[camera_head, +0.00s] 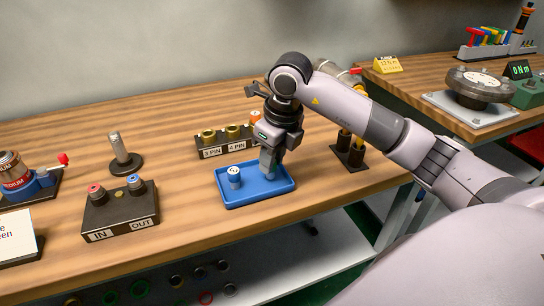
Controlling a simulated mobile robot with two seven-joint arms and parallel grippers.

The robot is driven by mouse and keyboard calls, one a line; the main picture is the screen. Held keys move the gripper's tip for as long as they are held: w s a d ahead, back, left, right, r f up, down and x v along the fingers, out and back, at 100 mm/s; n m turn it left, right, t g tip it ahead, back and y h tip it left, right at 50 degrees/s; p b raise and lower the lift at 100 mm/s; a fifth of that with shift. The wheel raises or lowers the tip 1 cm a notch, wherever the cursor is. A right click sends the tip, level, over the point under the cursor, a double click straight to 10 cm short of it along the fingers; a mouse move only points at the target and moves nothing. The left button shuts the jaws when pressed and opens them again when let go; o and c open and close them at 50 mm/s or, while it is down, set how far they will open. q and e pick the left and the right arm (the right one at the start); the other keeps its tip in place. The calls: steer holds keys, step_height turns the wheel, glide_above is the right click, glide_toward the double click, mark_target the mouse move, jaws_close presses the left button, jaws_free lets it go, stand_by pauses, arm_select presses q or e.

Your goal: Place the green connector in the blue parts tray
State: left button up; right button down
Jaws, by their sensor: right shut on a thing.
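The blue parts tray (228,204) lies on the wooden workbench, in the middle of the view. A small blue connector with a white top (234,177) stands upright in its left part. My right gripper (268,172) points down over the tray's right part, its fingertips low, close to the tray floor. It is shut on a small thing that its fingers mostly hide. I cannot make out that thing's colour, and no green connector shows plainly elsewhere. My left gripper is not in view.
Behind the tray is the 3 PIN / 4 PIN rack (224,149) with brass-coloured sockets and an orange-topped piece. A black IN/OUT block (120,210) and a metal post (119,151) stand left. A dark holder (349,155) stands right. Bare bench lies left of the tray.

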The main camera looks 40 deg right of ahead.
steer(key=shift+f, duration=0.1)
steer(key=c, duration=0.9)
jaws_free()
steer(key=shift+r, duration=0.2)
steer(key=r, duration=0.4)
steer(key=s+r, duration=0.1)
steer(key=r, duration=0.2)
steer(key=s+r+p, duration=0.1)
steer(key=r, duration=0.3)
steer(key=shift+s+d+r, duration=0.15)
steer(key=shift+d+r, duration=0.2)
